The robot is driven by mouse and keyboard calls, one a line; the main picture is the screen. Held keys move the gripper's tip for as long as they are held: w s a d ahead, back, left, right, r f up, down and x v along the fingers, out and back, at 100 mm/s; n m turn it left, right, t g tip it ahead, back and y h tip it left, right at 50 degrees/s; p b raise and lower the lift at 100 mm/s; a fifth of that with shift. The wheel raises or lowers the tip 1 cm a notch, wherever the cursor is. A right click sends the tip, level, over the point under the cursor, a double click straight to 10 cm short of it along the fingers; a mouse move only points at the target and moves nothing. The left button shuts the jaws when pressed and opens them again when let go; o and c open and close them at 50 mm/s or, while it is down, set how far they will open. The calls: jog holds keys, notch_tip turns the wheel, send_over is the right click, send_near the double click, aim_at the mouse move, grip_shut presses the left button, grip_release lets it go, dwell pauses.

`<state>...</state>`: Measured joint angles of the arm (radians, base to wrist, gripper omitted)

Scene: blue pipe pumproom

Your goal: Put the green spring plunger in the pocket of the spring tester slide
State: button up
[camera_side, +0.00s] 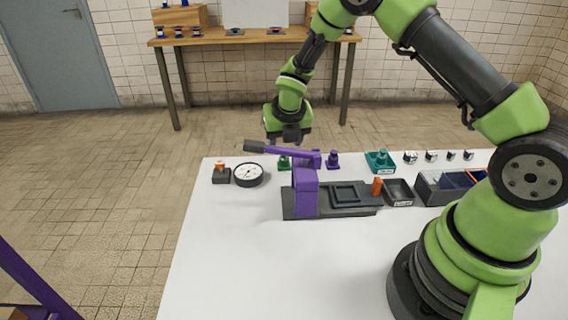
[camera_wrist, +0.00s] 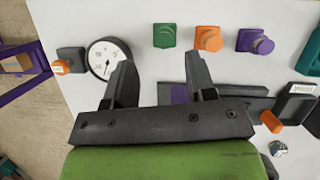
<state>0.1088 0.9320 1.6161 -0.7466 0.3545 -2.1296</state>
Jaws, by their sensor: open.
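The green spring plunger (camera_wrist: 164,34) stands upright on the white table, at the left end of a row with an orange plunger (camera_wrist: 208,38) and a purple plunger (camera_wrist: 254,41). In the side view the green plunger (camera_side: 284,163) shows partly, behind the purple lever. The spring tester (camera_side: 305,192) has a purple head and lever on a dark base. Its slide (camera_side: 347,195) has a raised square pocket that looks empty. My gripper (camera_side: 288,137) is above the table near the green plunger; in the wrist view its open, empty fingers (camera_wrist: 160,60) point towards that plunger, apart from it.
A dial gauge (camera_side: 249,175) and a block with an orange button (camera_side: 221,173) stand left of the tester. A teal tray (camera_side: 368,166), a small black tray (camera_side: 398,193) and a grey bin (camera_side: 430,190) are to the right. The table's front is clear.

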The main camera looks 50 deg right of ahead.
aim_at(284, 162)
jog(key=shift+x, duration=2.75)
jog(key=shift+s+d, duration=0.15)
jog(key=shift+s, duration=0.05)
grip_shut()
